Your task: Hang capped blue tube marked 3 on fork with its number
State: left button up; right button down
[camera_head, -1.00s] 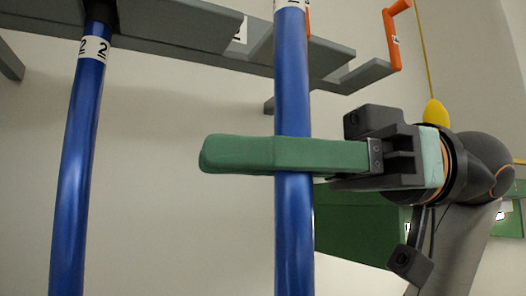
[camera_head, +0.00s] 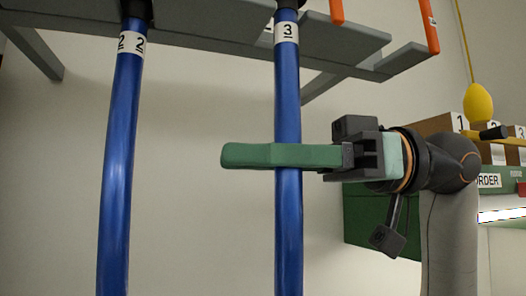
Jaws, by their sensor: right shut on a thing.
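The blue tube marked 3 (camera_head: 288,95) hangs upright in the middle of the head view, with a white number band and part of a black cap (camera_head: 289,4) at the top edge. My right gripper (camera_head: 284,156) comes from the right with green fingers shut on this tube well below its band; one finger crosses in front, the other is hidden. The grey rack with forks (camera_head: 210,34) runs behind and beside the tube's top. I cannot tell whether the cap rests on a fork. A small white label (camera_head: 269,27), mostly hidden, shows left of the tube. My left gripper is not in view.
A blue tube marked 2 (camera_head: 120,150) hangs from the rack at left. Orange pieces (camera_head: 430,27) show at the top right. A yellow egg-shaped weight (camera_head: 478,103) hangs on a cord. Numbered boxes (camera_head: 440,125) and a green container (camera_head: 370,215) stand right. Wall between tubes is clear.

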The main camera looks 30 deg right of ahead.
jog(key=shift+w+d+f+b, duration=0.1)
jog(key=shift+w+d+f, duration=0.1)
jog(key=shift+w, duration=0.45)
jog(key=shift+w+d+f+b, duration=0.1)
jog(key=shift+w+f, duration=0.15)
jog(key=shift+w, duration=0.35)
jog(key=shift+w+d+f+b, duration=0.1)
jog(key=shift+w+d+f, duration=0.1)
jog(key=shift+w, duration=0.45)
jog(key=c, duration=0.6)
grip_release()
jog(key=shift+o, duration=0.2)
jog(key=b+v, duration=0.1)
jog(key=v, duration=1.1)
jog(key=shift+d, duration=0.2)
jog(key=shift+s, duration=0.1)
